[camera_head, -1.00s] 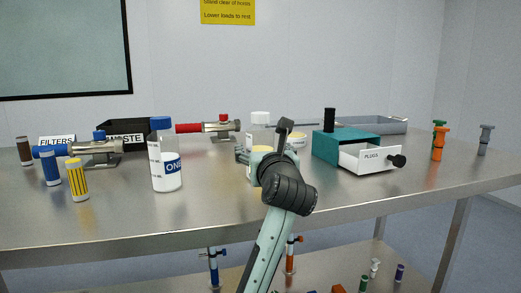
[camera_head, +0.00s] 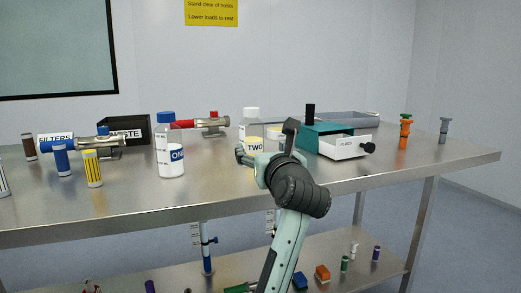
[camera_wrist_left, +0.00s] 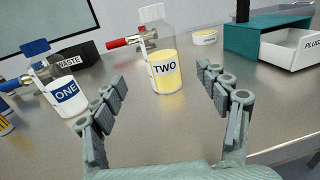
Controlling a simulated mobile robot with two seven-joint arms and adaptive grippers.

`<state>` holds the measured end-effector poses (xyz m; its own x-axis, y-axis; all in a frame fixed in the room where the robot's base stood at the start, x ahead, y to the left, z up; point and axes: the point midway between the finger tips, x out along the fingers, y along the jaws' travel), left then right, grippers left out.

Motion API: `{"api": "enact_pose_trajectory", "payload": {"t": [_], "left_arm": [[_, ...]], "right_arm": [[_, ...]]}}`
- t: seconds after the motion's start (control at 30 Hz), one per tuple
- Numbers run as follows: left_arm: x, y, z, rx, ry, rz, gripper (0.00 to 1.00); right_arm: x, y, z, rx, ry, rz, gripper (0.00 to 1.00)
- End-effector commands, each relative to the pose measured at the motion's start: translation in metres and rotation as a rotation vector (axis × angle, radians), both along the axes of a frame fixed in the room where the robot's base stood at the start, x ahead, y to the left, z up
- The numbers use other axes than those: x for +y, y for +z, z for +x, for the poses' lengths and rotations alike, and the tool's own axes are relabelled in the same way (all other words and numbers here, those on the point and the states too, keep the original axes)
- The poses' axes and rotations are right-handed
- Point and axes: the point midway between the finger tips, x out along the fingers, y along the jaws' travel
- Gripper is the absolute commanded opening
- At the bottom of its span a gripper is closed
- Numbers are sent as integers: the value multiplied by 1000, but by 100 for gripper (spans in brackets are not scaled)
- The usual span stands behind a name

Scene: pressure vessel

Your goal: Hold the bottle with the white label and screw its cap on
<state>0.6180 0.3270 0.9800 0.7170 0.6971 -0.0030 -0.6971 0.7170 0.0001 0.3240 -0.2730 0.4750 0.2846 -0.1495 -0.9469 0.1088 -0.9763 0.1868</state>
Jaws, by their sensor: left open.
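The bottle marked TWO (camera_head: 254,140) has a white label with black letters, yellow contents and a white cap (camera_head: 252,112) on its top. It stands upright on the steel table; I cannot tell how tightly the cap sits. In the left wrist view the bottle (camera_wrist_left: 164,70) is ahead, between the lines of my fingers. My left gripper (camera_head: 266,145) is open and empty, in front of the bottle in the head view. In the left wrist view both fingers of the gripper (camera_wrist_left: 160,80) are spread wide, apart from the bottle. My right gripper is not in view.
Bottle ONE (camera_head: 172,160), with a blue label and blue cap, stands to the left. A teal box (camera_head: 318,142) with an open white drawer (camera_head: 346,148) is at right. A black waste bin (camera_head: 137,130) and clamped cylinders stand behind. Bare table lies in front.

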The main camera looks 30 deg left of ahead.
Motion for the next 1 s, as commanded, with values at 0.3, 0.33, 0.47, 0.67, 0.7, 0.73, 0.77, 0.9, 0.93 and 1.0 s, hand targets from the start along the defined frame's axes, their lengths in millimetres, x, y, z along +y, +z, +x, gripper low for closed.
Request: {"api": "enact_pose_trajectory", "payload": {"t": [0.3, 0.33, 0.47, 0.67, 0.7, 0.73, 0.77, 0.9, 0.93, 1.0], "left_arm": [[0, 0, 0, 0, 0, 0, 74], [0, 0, 0, 0, 0, 0, 74], [0, 0, 0, -2, 2, 7, 74], [11, 15, -14, -27, 60, 239, 74], [10, 22, -20, -33, 77, 341, 74], [9, 28, -24, -35, 89, 428, 74], [5, 33, -28, -33, 100, 522, 74], [-41, 42, -39, 13, 100, 1025, 74], [-55, 38, -39, 33, 87, 1137, 74], [-92, 20, -37, 87, 41, 1398, 74]], "right_arm": [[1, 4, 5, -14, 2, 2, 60], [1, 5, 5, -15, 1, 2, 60], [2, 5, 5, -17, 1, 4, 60], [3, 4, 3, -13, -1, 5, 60], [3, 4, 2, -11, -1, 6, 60], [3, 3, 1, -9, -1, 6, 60], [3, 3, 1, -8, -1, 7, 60], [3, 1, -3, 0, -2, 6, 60], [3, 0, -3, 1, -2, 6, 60], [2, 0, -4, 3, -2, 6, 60]]}}
